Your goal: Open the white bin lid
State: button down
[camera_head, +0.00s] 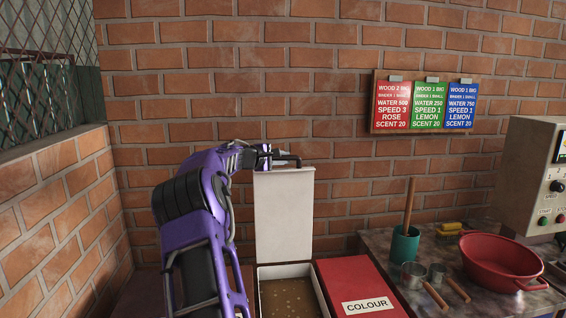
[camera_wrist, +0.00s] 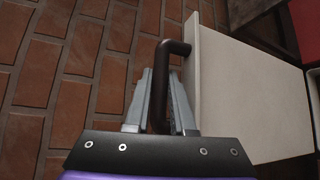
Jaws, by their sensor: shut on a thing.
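The white bin lid (camera_head: 284,216) stands upright in the head view, raised above the open white bin (camera_head: 290,270). Brown contents with small light specks show inside the bin. A dark bar handle (camera_head: 291,161) is at the lid's top edge. My gripper (camera_head: 270,158) is at that edge, at the end of my purple arm. In the wrist view my gripper (camera_wrist: 164,95) has its two grey fingers on either side of the dark handle (camera_wrist: 176,48) and is shut on it. The pale lid (camera_wrist: 240,90) extends to the right of the fingers there.
A red bin lid labelled COLOUR (camera_head: 361,288) is beside the white bin on the right. A table (camera_head: 390,244) further right holds a red basin (camera_head: 500,262), a green cup (camera_head: 404,246) and metal scoops (camera_head: 414,275). A brick wall (camera_head: 230,90) stands close behind the lid.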

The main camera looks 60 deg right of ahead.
jog(key=shift+w+d, duration=0.45)
jog(key=shift+r, duration=0.1)
jog(key=c, duration=0.8)
grip_release()
jog(key=shift+o, duration=0.2)
jog(key=shift+w+a, duration=0.1)
jog(key=shift+a, duration=0.3)
jog(key=b+v, duration=0.3)
jog(key=v, duration=1.3)
jog(key=shift+a+r, duration=0.2)
jog(key=shift+a, duration=0.1)
